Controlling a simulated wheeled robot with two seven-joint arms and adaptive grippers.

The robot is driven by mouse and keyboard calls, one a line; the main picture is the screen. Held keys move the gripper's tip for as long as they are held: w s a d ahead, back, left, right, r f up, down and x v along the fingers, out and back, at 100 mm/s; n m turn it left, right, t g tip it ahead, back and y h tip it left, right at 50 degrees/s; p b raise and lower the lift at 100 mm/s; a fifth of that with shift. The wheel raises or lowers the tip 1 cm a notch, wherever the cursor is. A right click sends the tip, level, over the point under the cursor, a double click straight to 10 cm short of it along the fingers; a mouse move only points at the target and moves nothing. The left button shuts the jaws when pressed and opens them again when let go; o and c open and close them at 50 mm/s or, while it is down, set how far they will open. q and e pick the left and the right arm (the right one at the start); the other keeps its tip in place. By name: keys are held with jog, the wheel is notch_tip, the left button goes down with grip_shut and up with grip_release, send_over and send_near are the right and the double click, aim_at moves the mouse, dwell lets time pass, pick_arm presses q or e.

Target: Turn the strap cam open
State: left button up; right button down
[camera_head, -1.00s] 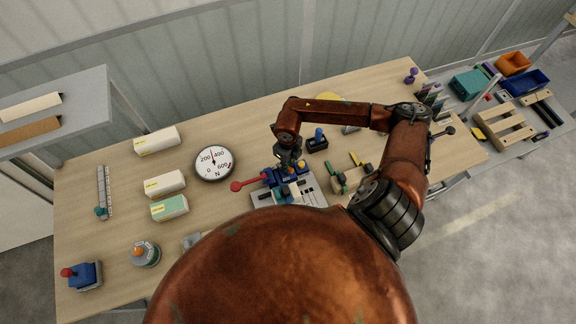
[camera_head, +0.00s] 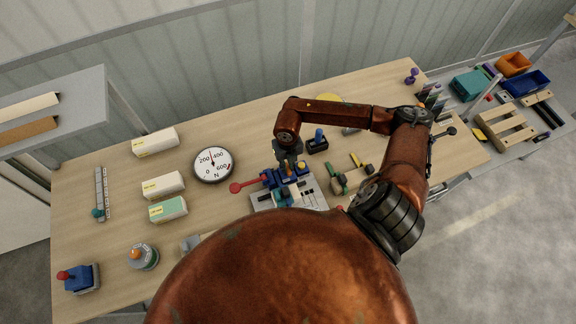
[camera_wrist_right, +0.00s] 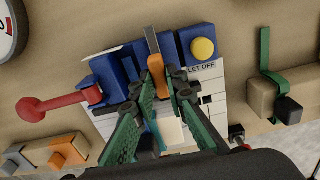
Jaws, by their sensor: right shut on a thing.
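The orange cam (camera_wrist_right: 157,76) sits on a blue block of the grey fixture, with a grey strap (camera_wrist_right: 151,40) running up behind it in the right wrist view. My right gripper (camera_wrist_right: 158,88) has its fingers on either side of the orange cam and is shut on it; the contact is partly hidden by the fingertips. In the head view my right gripper (camera_head: 287,160) points down at the fixture (camera_head: 313,193), mostly hiding the cam. My left gripper is not in view.
A red-knobbed lever (camera_wrist_right: 32,108) sticks out left of the fixture. A yellow button (camera_wrist_right: 203,48) is right of the cam. A round gauge (camera_head: 213,164) and white boxes (camera_head: 163,185) lie to the left. A green-strapped block (camera_wrist_right: 272,95) is at right.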

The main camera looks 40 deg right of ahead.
aim_at(288, 168)
dwell(0.3)
jog(key=c, duration=1.9)
grip_release()
jog(key=shift+c, duration=0.2)
jog(key=shift+r, duration=0.1)
notch_tip(288, 168, up, 12)
